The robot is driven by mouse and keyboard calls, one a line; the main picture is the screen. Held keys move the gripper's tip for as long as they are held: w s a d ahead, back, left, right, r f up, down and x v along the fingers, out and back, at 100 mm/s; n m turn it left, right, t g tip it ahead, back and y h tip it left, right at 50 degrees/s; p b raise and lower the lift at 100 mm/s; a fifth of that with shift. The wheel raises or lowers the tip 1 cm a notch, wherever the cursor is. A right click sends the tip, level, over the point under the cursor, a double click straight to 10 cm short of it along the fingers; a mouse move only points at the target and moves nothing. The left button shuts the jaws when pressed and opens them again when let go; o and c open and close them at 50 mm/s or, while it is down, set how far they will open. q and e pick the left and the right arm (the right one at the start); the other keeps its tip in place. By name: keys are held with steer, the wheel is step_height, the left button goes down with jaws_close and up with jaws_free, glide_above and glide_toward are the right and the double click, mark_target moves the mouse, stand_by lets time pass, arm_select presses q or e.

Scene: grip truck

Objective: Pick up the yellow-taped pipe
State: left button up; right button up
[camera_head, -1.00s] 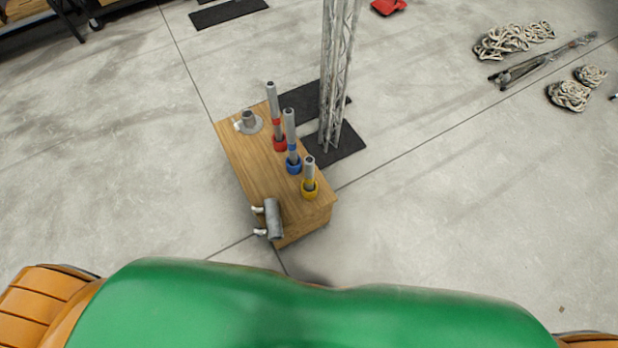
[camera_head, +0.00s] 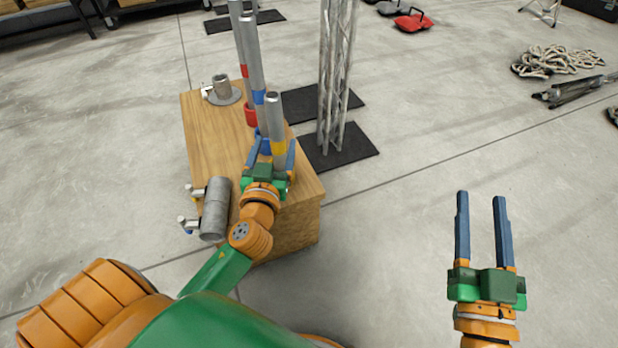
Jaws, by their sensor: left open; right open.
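The yellow-taped pipe (camera_head: 274,112) is a short grey pipe standing upright near the front right of a wooden box (camera_head: 215,140). Its yellow band shows low down between the fingers; its base and yellow holder are hidden behind my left gripper. My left gripper (camera_head: 275,141) is open, with one finger on either side of the pipe in the picture; I cannot tell whether they touch it. My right gripper (camera_head: 481,198) is open and empty over bare floor at the right.
A blue-banded pipe (camera_head: 254,62) and a red-banded pipe (camera_head: 238,35) stand close behind. A grey clamp piece (camera_head: 214,210) and a round flange (camera_head: 222,90) are on the box. A truss tower (camera_head: 335,80) stands to the right on black mats.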

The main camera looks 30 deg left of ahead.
arm_select(q)
steer(key=shift+w+a+r+t, duration=0.1)
steer(key=shift+w+r+t, duration=0.2)
steer(key=shift+r, duration=0.25)
steer(key=b+x, duration=0.1)
steer(key=x, duration=0.5)
steer(key=shift+w+a+f, duration=0.1)
steer(key=shift+a+f, duration=0.05)
steer(key=shift+f, duration=0.05)
jaws_close()
arm_select(e)
steer(key=s+r+n+t+y, duration=0.1)
steer(key=s+r+t+y, duration=0.2)
steer(key=s+r+t, duration=0.3)
step_height(320, 180, up, 4)
steer(key=shift+s+f, duration=0.1)
steer(key=shift+s, duration=0.1)
